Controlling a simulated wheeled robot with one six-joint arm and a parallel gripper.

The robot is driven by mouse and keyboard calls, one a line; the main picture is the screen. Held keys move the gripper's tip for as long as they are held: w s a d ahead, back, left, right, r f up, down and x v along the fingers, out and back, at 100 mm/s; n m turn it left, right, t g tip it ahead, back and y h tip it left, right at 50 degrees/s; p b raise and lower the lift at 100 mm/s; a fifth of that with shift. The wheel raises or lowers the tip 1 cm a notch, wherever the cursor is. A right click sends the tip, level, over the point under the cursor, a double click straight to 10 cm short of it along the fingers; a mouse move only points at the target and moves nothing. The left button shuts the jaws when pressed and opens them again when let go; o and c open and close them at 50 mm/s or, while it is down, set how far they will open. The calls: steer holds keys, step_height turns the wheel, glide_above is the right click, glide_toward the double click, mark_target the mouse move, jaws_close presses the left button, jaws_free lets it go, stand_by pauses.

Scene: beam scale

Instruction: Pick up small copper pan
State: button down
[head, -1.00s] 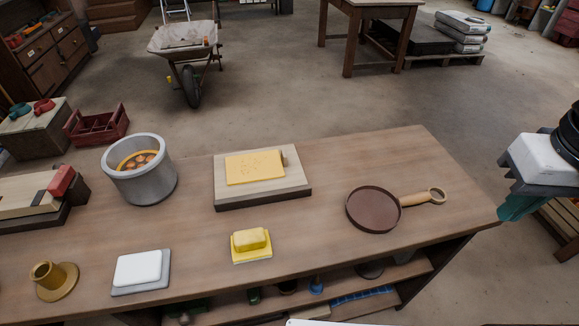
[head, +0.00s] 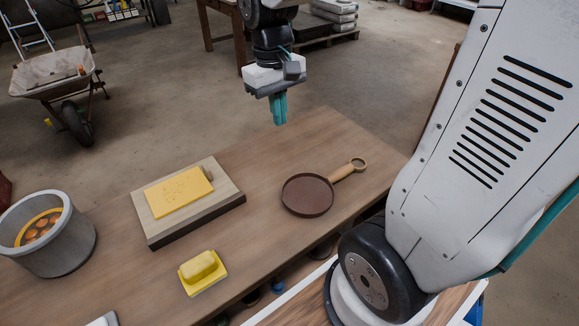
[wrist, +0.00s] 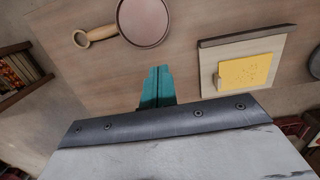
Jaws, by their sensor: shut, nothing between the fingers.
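The small copper pan (head: 307,195) lies flat on the wooden bench, dark brown inside, with a light wooden handle (head: 346,171) pointing to the back right and ending in a ring. It also shows at the top of the wrist view (wrist: 144,18), with its handle to the left. My gripper (head: 281,122) is above the far part of the bench, up and left of the pan in the head view. Its teal fingers (wrist: 157,72) point down, shut together and empty, apart from the pan.
A board with a yellow slab (head: 180,193) lies left of the pan. A yellow block on a yellow base (head: 203,271) sits in front. A grey pot (head: 45,250) with orange contents stands at far left. Bare bench (head: 320,131) lies behind the pan.

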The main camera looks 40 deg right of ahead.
steer(key=g, duration=0.2)
glide_toward(292, 178)
steer(key=w+r, duration=0.4)
steer(key=w, duration=0.1)
steer(key=x, duration=1)
steer(key=shift+s, duration=0.1)
steer(key=shift+s+f, duration=0.15)
steer(key=shift+s, duration=1.85)
